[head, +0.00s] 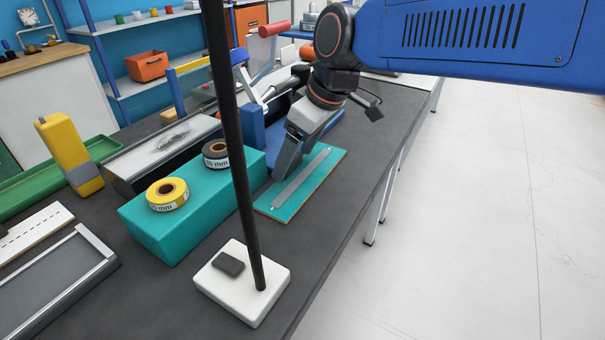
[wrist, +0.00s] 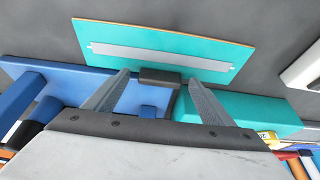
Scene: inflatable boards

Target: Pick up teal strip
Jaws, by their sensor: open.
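The teal strip (head: 312,183) is a flat teal board with a long grey band along its middle. It lies on the dark bench near the right edge in the head view. In the wrist view the teal strip (wrist: 120,34) lies across the top, beyond my fingertips. My gripper (head: 283,172) is low at the strip's left side in the head view, pointing down. In the wrist view my gripper (wrist: 158,77) has its two fingers well apart with no strip between them. Whether a fingertip touches the strip or bench is hard to tell.
A teal box (head: 185,228) bearing two tape rolls stands left of the strip. A blue fixture (head: 252,130) stands behind my gripper. A white base (head: 232,300) with a dark upright pole is in front. The bench's right edge lies close to the strip.

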